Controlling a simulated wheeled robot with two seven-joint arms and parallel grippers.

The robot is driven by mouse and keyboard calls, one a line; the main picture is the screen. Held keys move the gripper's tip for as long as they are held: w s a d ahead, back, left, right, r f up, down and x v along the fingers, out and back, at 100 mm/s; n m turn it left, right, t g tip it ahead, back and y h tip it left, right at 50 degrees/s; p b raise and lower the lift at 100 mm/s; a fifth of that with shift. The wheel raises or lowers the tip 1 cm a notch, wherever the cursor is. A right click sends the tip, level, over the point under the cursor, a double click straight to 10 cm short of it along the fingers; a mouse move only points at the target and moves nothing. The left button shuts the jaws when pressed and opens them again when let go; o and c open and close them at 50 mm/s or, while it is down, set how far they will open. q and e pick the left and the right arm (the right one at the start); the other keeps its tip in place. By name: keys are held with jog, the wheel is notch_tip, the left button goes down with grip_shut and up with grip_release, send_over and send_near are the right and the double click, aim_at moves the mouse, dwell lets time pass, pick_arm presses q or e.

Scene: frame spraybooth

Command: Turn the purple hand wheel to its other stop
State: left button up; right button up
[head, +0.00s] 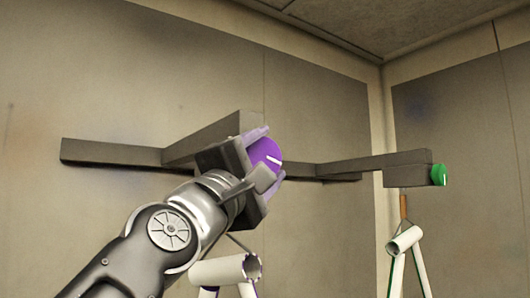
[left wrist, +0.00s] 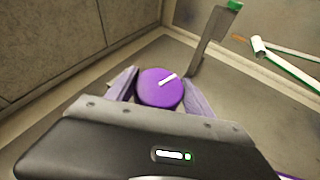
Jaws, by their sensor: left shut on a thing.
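The purple hand wheel (head: 264,154) is on the end of a grey bracket arm on the wall, with a white mark on its face. My left gripper (head: 268,158) is at the wheel, its fingers on either side of the rim, shut on it. In the left wrist view the wheel (left wrist: 160,88) sits between the two purplish fingers (left wrist: 160,92), and its white mark slants up to the right. The wheel's far side and mount are hidden. My right gripper is not in view.
A green knob (head: 439,175) is on another grey bracket (head: 400,168) to the right. Below are a white tube frame with purple trim (head: 222,271) and one with green trim (head: 405,241). A grey beam (head: 110,153) runs along the wall.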

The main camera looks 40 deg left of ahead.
pick_arm(q)
jog(key=o, duration=1.4)
jog(key=shift+c, duration=0.2)
jog(key=shift+s+d+f+b, duration=0.1)
jog(key=shift+s+f+b, duration=0.3)
jog(key=shift+s, duration=0.1)
jog(key=b+v, duration=0.2)
jog(key=v, duration=0.4)
jog(key=shift+s+b, duration=0.3)
jog(key=shift+b, duration=0.05)
